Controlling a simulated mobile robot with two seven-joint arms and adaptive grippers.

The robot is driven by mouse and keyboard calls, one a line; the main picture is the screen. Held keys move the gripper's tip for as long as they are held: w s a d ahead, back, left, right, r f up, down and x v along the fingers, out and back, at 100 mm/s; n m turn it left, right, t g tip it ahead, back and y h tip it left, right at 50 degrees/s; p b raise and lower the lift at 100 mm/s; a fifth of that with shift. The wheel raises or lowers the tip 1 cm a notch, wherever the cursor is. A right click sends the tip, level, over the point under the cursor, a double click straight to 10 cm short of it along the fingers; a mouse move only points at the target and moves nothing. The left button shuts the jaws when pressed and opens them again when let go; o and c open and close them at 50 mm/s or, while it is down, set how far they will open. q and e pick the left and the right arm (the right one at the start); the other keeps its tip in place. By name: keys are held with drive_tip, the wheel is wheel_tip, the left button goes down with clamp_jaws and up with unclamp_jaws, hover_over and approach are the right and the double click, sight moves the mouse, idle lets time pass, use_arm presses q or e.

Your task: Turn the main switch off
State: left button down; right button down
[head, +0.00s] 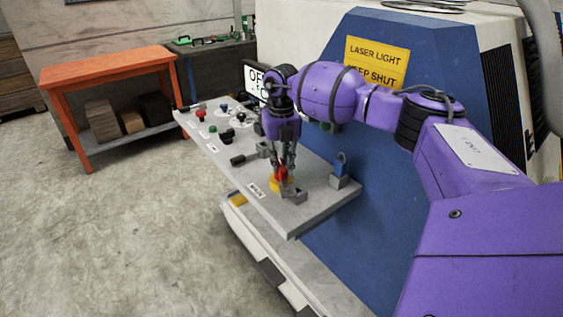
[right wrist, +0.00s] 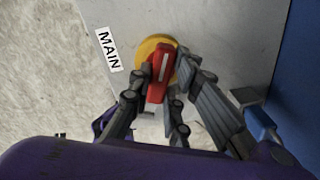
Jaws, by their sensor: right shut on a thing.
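The main switch is a red handle (head: 282,174) on a round yellow plate (head: 275,186), near the front corner of the grey control panel (head: 318,208). The MAIN label (head: 256,190) is beside it. The fingers hide part of the handle. My left gripper is not in view.
A padlock-like blue piece (head: 341,165) on a grey block stands right of the switch. Several coloured buttons and a black-handled lever (head: 240,160) sit farther back on the panel. A blue machine wall (head: 375,180) rises behind. An orange table (head: 105,65) stands at left; the floor between is clear.

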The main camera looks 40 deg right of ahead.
sight(281, 164)
drive_tip(key=n, duration=0.3)
drive_tip(key=shift+n, duration=0.8)
drive_tip(key=c, duration=1.6)
unclamp_jaws()
drive_tip(key=shift+c, duration=0.2)
drive_tip(key=shift+r, duration=0.25)
wheel_tip(281, 164, up, 12)
drive_tip(key=shift+f, duration=0.25)
